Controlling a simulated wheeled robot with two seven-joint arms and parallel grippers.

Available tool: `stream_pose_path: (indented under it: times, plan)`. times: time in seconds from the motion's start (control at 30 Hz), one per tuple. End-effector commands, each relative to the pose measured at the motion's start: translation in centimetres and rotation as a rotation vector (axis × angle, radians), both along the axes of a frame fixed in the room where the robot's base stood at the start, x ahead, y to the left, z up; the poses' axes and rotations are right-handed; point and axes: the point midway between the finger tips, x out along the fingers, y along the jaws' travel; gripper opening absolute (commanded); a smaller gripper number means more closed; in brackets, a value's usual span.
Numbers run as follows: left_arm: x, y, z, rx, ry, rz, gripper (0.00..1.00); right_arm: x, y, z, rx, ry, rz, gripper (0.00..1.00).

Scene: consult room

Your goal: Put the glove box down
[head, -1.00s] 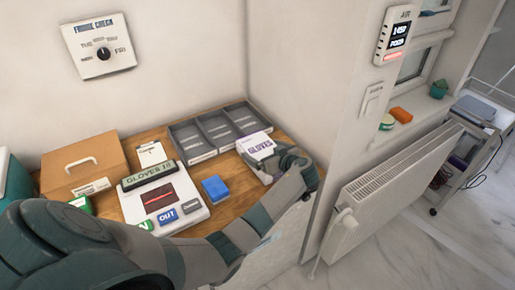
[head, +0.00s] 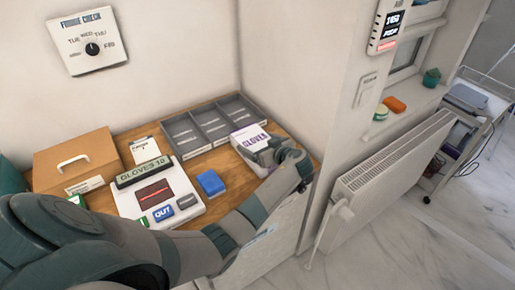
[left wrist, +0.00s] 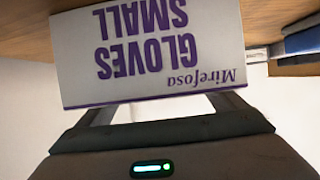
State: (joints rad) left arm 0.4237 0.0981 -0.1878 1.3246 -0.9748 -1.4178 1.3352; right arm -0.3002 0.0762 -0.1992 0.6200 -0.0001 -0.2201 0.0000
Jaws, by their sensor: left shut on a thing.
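The glove box (head: 250,137) is white with purple lettering. It is at the right end of the wooden counter, beside the grey compartment tray. My left gripper (head: 268,152) is shut on it from the near right side. In the left wrist view the box (left wrist: 150,50) fills the upper middle, its text "GLOVES SMALL" upside down. The wooden surface shows close behind its top edge in that view. I cannot tell whether the box's underside touches the counter. The gripper's fingers (left wrist: 170,108) are mostly hidden behind the box. My right gripper is not in view.
The grey tray (head: 238,104) lies at the back against the wall. A white scanner (head: 190,205) with a "GLOVES 10" display, a blue block (head: 210,183) and a cardboard box (head: 112,155) stand to the left. Bare wood (head: 228,168) lies between the blue block and glove box.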

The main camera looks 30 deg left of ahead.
Motion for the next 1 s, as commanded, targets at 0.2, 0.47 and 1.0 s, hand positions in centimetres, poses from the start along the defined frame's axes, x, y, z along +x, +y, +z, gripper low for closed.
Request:
stream_pose_path:
  times: [0.2,0.47,1.0]
  plan:
    - [0.1,0.0,0.3,0.001,-0.004,0.0,0.49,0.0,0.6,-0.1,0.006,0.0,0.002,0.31]
    - [0.1,0.0,1.8,-0.001,-0.007,0.0,0.49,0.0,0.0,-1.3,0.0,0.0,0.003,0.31]
    - [2.3,-7.3,8.2,-0.003,-0.006,-0.003,0.49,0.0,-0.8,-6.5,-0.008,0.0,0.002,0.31]
